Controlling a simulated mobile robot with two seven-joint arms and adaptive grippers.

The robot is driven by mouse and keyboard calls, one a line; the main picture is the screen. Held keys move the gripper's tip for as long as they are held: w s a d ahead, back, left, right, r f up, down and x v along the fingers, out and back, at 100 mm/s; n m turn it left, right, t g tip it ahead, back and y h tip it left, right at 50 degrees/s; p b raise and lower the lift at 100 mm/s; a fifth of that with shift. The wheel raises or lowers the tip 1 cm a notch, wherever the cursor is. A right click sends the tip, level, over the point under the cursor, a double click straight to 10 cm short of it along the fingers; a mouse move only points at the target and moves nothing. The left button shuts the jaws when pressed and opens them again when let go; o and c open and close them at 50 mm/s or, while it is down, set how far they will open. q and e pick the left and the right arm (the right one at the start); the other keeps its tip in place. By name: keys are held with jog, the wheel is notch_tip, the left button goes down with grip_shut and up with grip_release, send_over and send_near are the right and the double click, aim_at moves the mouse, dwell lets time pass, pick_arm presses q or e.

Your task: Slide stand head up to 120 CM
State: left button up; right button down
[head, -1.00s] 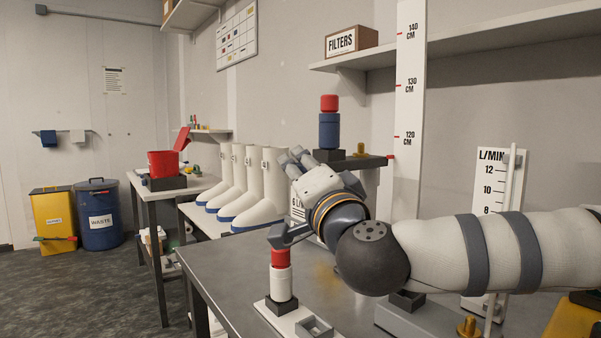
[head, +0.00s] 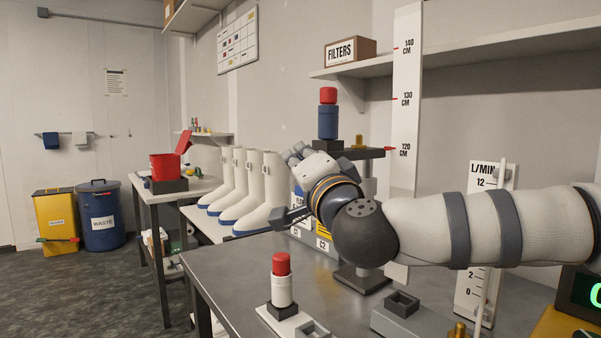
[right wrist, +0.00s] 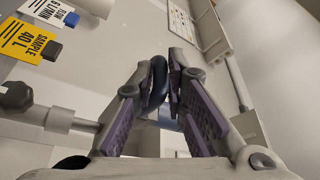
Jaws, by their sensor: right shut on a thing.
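The stand head (head: 371,153), a dark flat platform, is up on its post beside the white height scale (head: 405,110). Its red pointer (head: 390,149) is level with the 120 CM mark. A blue cylinder with a red cap (head: 328,115) stands upright on it in a dark block, with a brass knob (head: 358,141) alongside. My right gripper (head: 298,152) reaches in beside the head. In the right wrist view its fingers (right wrist: 170,75) are shut on a dark rounded part (right wrist: 157,82), apparently of the stand head. My forearm hides much of the post. My left gripper is out of view.
A white cylinder with a red cap (head: 282,283) stands near the bench's front edge. A flow scale (head: 480,250) stands at right. White boots (head: 262,190) are at back left. A shelf holds a FILTERS box (head: 350,50) above.

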jog(key=shift+r, duration=0.5)
jog(key=shift+f, duration=0.4)
jog(key=c, duration=1.7)
grip_release()
jog(key=shift+o, duration=0.2)
jog(key=shift+s, duration=0.15)
jog(key=v, duration=1.1)
jog(key=shift+s+d, duration=0.2)
jog(key=shift+s, duration=0.15)
jog(key=shift+f, duration=0.1)
